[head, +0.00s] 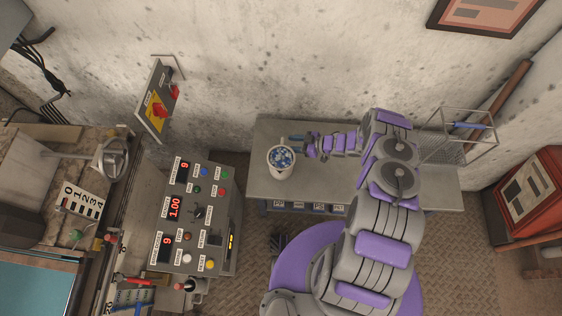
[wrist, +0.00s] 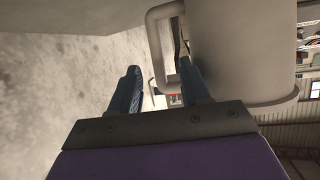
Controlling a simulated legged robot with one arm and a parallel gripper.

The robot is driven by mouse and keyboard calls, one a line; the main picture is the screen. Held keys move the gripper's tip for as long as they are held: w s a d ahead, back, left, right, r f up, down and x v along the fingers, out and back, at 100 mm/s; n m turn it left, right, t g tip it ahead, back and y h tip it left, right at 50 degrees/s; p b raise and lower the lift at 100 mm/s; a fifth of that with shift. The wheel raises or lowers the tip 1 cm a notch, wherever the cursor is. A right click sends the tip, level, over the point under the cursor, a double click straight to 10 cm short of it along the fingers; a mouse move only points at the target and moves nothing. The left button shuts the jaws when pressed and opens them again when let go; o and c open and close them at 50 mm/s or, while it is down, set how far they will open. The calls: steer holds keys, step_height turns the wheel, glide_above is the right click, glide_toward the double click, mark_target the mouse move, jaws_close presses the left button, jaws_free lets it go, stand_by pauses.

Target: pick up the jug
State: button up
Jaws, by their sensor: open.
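The jug (head: 281,172) is a whitish vessel with blue and white pieces in its top. It stands upright at the left of the grey bench (head: 330,189). In the wrist view the jug (wrist: 232,50) fills the upper right, and its loop handle (wrist: 156,52) points left. My gripper (head: 297,138) is open at the jug's back right side. In the wrist view my gripper (wrist: 158,68) has its blue fingers on either side of the handle's outer bar, the right one overlapping the loop's opening. I cannot tell whether they touch the handle.
A control panel (head: 203,222) with buttons and red displays stands left of the bench. A concrete wall (head: 260,60) is behind. A wire basket (head: 467,125) is at the bench's right end, and a red cabinet (head: 528,200) stands farther right. The bench's middle top is bare.

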mark_target(283, 142)
steer(key=shift+b+x, duration=0.85)
steer(key=shift+x, duration=1.7)
steer(key=shift+w+d+r, duration=0.1)
steer(key=shift+w, duration=0.05)
jaws_close()
